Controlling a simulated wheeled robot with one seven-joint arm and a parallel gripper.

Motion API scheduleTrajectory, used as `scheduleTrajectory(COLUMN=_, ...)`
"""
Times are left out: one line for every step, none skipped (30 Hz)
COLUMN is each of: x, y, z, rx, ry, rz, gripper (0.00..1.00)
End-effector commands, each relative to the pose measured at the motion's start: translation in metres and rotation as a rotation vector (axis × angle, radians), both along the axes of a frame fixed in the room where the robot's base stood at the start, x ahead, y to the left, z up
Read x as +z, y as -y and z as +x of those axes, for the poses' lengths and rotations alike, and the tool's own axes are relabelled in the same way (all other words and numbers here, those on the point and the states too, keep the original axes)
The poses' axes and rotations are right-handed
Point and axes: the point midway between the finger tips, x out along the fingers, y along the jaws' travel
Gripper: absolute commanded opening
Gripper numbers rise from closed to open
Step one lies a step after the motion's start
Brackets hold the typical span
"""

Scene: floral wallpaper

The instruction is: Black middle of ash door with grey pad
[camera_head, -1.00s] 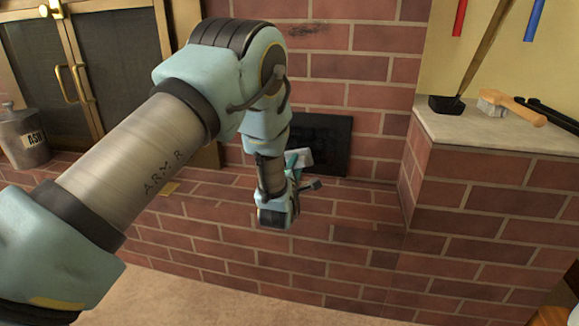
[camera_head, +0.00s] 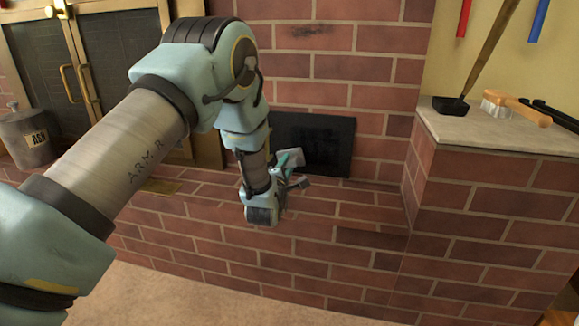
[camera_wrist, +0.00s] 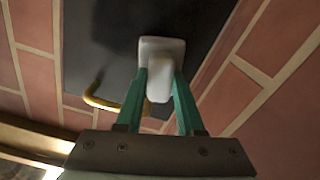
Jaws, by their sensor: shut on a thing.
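The ash door (camera_head: 330,142) is a small dark panel low in the brick wall. Its surface is black to dark grey; in the wrist view the dark panel (camera_wrist: 100,45) fills the upper middle. A curved brass handle (camera_wrist: 100,100) shows near its lower-left part. My gripper (camera_head: 284,162) is shut on the grey pad (camera_wrist: 162,62), a pale block between the teal fingers. The pad is in front of the panel; I cannot tell whether it touches. In the head view my arm hides the panel's left edge.
A brick ledge (camera_head: 330,205) runs below the door. A brick pier at right has a pale top (camera_head: 470,125) with a black-headed tool (camera_head: 451,106) and a brush (camera_head: 515,107). An ash can (camera_head: 25,138) and doors with brass handles (camera_head: 72,85) stand at left.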

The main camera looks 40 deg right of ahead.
Motion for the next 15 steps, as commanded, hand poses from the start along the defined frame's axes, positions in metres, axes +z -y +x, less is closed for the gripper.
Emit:
scheduleTrajectory(x=0.004, y=-0.001, z=0.006, rx=0.011, ry=0.006, rz=-0.006, gripper=0.0)
scheduleTrajectory(x=0.004, y=-0.001, z=0.006, rx=0.011, ry=0.006, rz=-0.006, gripper=0.0)
scheduleTrajectory(x=0.004, y=-0.002, z=0.006, rx=0.011, ry=0.006, rz=-0.006, gripper=0.0)
scheduleTrajectory(x=0.004, y=-0.003, z=0.006, rx=0.012, ry=0.006, rz=-0.006, gripper=0.0)
scheduleTrajectory(x=0.004, y=-0.004, z=0.005, rx=0.012, ry=0.006, rz=-0.006, gripper=0.0)
scheduleTrajectory(x=0.004, y=-0.007, z=0.004, rx=0.011, ry=0.005, rz=-0.005, gripper=0.0)
scheduleTrajectory(x=0.004, y=-0.009, z=0.002, rx=0.011, ry=0.005, rz=-0.005, gripper=0.0)
scheduleTrajectory(x=0.004, y=-0.011, z=0.0, rx=0.011, ry=0.004, rz=-0.005, gripper=0.0)
scheduleTrajectory(x=0.004, y=-0.015, z=-0.003, rx=0.01, ry=0.004, rz=-0.004, gripper=0.0)
scheduleTrajectory(x=0.004, y=-0.017, z=-0.005, rx=0.009, ry=0.003, rz=-0.003, gripper=0.0)
scheduleTrajectory(x=0.004, y=-0.019, z=-0.007, rx=0.008, ry=0.004, rz=-0.004, gripper=0.0)
scheduleTrajectory(x=0.003, y=-0.022, z=-0.009, rx=0.008, ry=0.004, rz=-0.003, gripper=0.0)
scheduleTrajectory(x=0.003, y=-0.025, z=-0.011, rx=0.007, ry=0.004, rz=-0.002, gripper=0.0)
scheduleTrajectory(x=0.003, y=-0.027, z=-0.013, rx=0.007, ry=0.003, rz=-0.003, gripper=0.0)
scheduleTrajectory(x=0.002, y=-0.03, z=-0.015, rx=0.006, ry=0.003, rz=-0.002, gripper=0.0)
